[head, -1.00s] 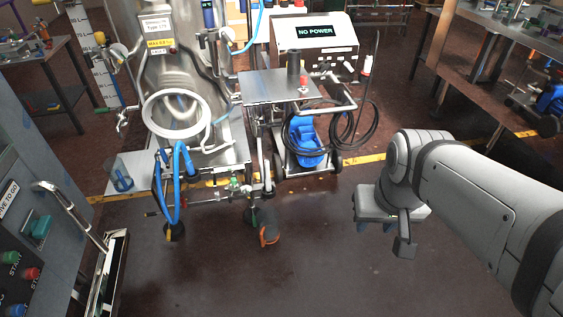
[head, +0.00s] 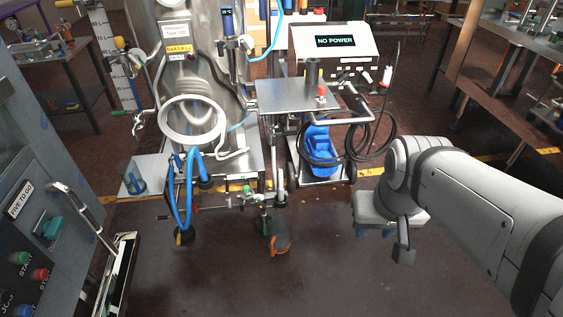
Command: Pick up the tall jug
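A see-through bluish upright container (head: 133,181), which may be the tall jug, stands on a pale side shelf (head: 155,168) of the steel machine at left. Its handle cannot be made out. No other thing in view is plainly a jug. My gripper (head: 388,230) hangs low over the floor at the right, at the end of my grey arm. It is well apart from the container, far to its right. Nothing shows held in it, and its finger gap cannot be made out.
A steel machine (head: 196,60) with blue hoses stands behind the shelf. A cart with a flat top (head: 290,97) and black cables stands right of it. An orange-and-dark item (head: 279,242) is near the floor. A control cabinet (head: 35,185) is at left. Open floor lies in front.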

